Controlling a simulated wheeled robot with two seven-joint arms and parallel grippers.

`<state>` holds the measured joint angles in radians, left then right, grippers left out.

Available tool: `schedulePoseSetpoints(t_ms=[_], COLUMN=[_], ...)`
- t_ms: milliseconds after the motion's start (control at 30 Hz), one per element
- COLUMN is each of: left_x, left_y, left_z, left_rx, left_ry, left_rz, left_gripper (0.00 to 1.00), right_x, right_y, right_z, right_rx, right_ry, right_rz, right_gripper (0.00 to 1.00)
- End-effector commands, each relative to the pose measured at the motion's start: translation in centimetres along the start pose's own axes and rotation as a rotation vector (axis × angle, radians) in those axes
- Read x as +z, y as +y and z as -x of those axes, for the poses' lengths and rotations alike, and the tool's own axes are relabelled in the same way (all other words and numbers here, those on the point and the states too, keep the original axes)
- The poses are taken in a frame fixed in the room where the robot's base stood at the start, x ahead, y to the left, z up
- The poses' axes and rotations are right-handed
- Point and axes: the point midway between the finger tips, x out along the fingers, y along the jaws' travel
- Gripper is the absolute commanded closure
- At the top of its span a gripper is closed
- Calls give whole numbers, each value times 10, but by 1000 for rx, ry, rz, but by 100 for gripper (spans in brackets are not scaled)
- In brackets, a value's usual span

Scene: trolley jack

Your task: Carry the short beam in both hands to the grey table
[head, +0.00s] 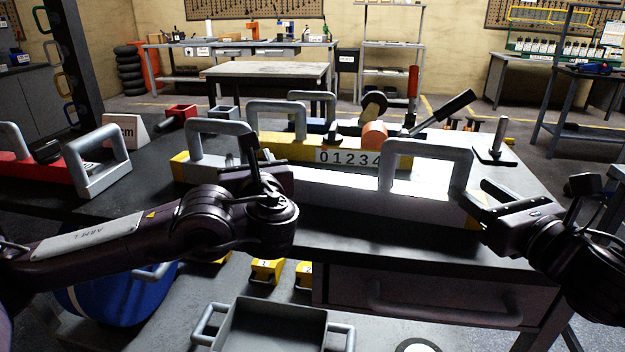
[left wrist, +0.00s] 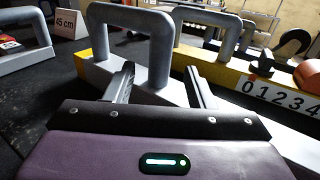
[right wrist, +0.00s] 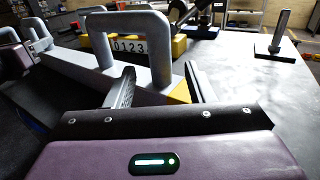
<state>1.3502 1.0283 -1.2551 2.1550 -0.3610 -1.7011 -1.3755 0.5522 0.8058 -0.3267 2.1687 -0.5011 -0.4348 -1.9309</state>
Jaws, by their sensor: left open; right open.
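A grey beam (head: 330,201) with yellow ends and two upright grey handles lies on the dark workbench (head: 420,245); I take it as the short beam. My left gripper (head: 252,165) is open at its left handle (head: 226,126). In the left wrist view, one handle leg shows between the open fingers (left wrist: 160,85). My right gripper (head: 484,196) is open at the right handle (head: 428,148); in the right wrist view a handle leg shows between the fingers (right wrist: 158,82). Whether the fingers touch is unclear. A table with a grey top (head: 265,69) stands at the back.
A yellow beam (head: 285,147) marked with digits lies close behind. A red beam (head: 35,172) and a "45 cm" card (left wrist: 70,23) are at left. A grey upright post (head: 499,136) stands at right. A grey tray (head: 270,325) is below in front. Floor (head: 180,103) shows beyond the bench.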

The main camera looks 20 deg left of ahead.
Motion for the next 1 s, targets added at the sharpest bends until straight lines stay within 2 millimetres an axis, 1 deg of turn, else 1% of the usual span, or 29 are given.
schedulePoseSetpoints(t_ms=[33, 100, 300, 433, 667, 700, 1000], left_x=[1, 2, 1, 0, 0, 0, 0], left_y=[1, 1, 0, 0, 0, 0, 0], left_z=[-9, -20, -42, -47, -48, -48, -47], left_rx=[4, 4, 2, 1, 1, 1, 0], left_ry=[-3, -3, -1, -1, 0, 0, 0], left_rz=[0, 0, 0, 0, 0, 0, 0], left_gripper=[51, 51, 51, 51, 51, 52, 91], right_x=[1, 1, 0, 0, 0, 0, 0], right_y=[0, 0, 0, 0, 0, 0, 0], right_z=[-9, -20, -42, -47, -48, -47, -47], right_rx=[-1, 0, 0, -1, -1, -1, -1], right_ry=[-4, -3, -1, -1, 0, 0, 0], right_rz=[-6, -4, -3, -1, 0, 0, -1], right_gripper=[51, 51, 51, 51, 51, 52, 92])
